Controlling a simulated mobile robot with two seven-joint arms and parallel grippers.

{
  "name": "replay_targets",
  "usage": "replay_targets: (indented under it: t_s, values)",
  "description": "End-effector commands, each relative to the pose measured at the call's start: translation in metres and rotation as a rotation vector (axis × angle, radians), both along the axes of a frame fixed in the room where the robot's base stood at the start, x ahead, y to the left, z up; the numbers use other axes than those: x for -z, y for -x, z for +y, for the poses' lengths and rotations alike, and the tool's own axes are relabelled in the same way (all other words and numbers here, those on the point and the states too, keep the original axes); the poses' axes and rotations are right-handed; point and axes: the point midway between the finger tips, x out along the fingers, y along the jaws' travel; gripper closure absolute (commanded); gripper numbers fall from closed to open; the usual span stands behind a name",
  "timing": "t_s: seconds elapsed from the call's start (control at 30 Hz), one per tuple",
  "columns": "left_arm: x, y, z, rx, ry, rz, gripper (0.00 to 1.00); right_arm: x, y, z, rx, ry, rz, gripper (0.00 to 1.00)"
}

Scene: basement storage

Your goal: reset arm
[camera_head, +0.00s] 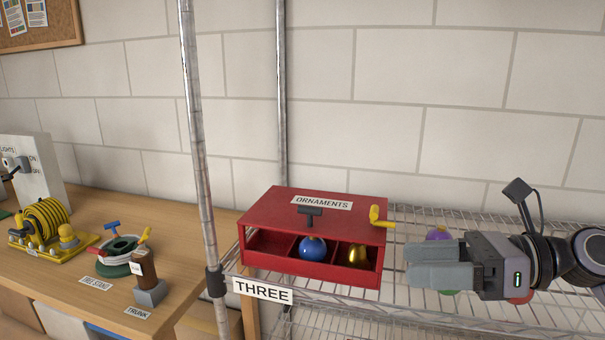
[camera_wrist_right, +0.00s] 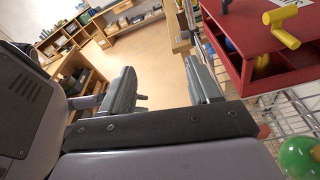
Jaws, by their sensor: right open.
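My right gripper (camera_head: 407,265) is in the head view, reaching in from the right above the wire shelf. It points left, toward the red ornaments box, and is apart from it. In the right wrist view its two fingers (camera_wrist_right: 165,92) are spread with nothing between them. The left gripper is not in view.
The red box (camera_head: 262,203) stands on the wire shelf (camera_head: 480,319), holding a blue ball (camera_head: 312,249) and a gold ornament (camera_head: 358,256). A purple ball (camera_head: 438,234) and green ball (camera_wrist_right: 299,157) are near my gripper. A metal post (camera_head: 200,130) stands left.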

Motion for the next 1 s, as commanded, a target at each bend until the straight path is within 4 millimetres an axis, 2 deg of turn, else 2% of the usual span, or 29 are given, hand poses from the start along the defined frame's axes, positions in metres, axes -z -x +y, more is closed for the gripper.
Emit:
replay_targets:
  t_s: [0.1,0.23,0.37,0.47,0.63,0.77,0.87,1.0]
  values:
    - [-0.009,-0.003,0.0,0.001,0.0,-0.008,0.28,0.004,0.0,0.016,0.026,-0.2,0.17,0.38]
    - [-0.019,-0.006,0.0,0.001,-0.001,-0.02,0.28,0.013,-0.003,0.026,0.08,-0.449,0.403,0.38]
    - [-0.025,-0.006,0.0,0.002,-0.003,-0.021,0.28,0.031,-0.01,0.024,0.17,-0.717,0.675,0.38]
    - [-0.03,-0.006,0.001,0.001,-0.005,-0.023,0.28,0.054,-0.015,0.017,0.256,-0.919,0.894,0.38]
    - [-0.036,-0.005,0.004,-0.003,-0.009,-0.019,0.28,0.114,-0.014,-0.003,0.444,-1.256,1.274,0.38]
    - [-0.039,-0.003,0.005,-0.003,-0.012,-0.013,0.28,0.174,0.004,-0.02,0.622,-1.509,1.557,0.38]
    - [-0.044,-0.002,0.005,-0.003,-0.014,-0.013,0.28,0.225,0.031,-0.031,0.781,-1.702,1.766,0.38]
    - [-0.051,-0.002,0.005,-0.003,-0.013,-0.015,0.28,0.289,0.082,-0.04,1.008,-1.945,2.01,0.38]
